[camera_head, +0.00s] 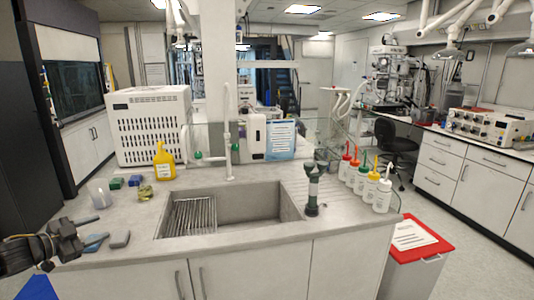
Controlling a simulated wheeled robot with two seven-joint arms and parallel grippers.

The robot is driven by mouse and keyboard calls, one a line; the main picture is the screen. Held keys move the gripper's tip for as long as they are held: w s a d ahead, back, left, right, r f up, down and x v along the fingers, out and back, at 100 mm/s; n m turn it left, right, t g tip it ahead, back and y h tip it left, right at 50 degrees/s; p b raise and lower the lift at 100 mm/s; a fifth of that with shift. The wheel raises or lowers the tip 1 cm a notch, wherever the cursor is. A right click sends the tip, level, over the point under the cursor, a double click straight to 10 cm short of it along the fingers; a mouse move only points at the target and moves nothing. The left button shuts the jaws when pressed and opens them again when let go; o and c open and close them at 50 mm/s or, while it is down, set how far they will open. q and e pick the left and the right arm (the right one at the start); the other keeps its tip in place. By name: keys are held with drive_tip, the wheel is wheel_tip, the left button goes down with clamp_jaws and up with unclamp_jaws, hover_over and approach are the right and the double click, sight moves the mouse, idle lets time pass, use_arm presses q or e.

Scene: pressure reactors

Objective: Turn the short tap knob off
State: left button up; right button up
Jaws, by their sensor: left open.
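A white tap (228,130) rises behind the sink, with a tall upright spout and lower side outlets. A green knob (198,155) shows on the left side outlet, and another green knob (235,148) shows on the right side of the upright. I cannot tell how far either knob is turned. My left gripper (102,230) is open and empty over the front left of the counter, well to the left of the tap and nearer to me. My right gripper is not in view.
The sink (250,203) holds a wire rack (188,216). A yellow bottle (164,162), a beaker (99,194) and small boxes stand on the left. A dark green fixture (312,188) and several wash bottles (382,195) stand on the right. A soap dispenser (254,137) is behind the tap.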

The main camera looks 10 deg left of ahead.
use_arm(q)
drive_tip(key=a+f+n+g+y, duration=0.1)
drive_tip(key=a+f+n+y, duration=0.2)
drive_tip(key=f, duration=0.7)
drive_tip(key=a+f+n+y, duration=0.25)
drive_tip(key=a+f, duration=0.25)
drive_tip(key=f, duration=0.5)
drive_tip(key=s+d+f+n+g+y, duration=0.1)
drive_tip(key=s+d+f+g, duration=0.1)
drive_tip(key=s+f, duration=0.65)
drive_tip(key=s+d+f+n+g+y, duration=0.1)
drive_tip(key=s+d+f+g+y, duration=0.15)
drive_tip(key=f, duration=1.15)
drive_tip(key=s+d+f+g+h, duration=0.1)
drive_tip(key=s+d+f+g, duration=0.1)
drive_tip(key=s+d+f, duration=0.7)
drive_tip(key=s+d+f+g, duration=0.3)
drive_tip(key=s+d+f, duration=0.2)
drive_tip(key=s+f, duration=0.6)
drive_tip(key=s+d+f+g+h, duration=0.1)
drive_tip(key=s+d+f, duration=0.2)
drive_tip(key=s+d, duration=0.6)
drive_tip(key=s+d+f+n+g+h, duration=0.1)
drive_tip(key=s+d+f+g, duration=0.1)
drive_tip(key=s+d, duration=0.8)
drive_tip(key=s, duration=0.3)
drive_tip(key=shift+f, duration=0.4)
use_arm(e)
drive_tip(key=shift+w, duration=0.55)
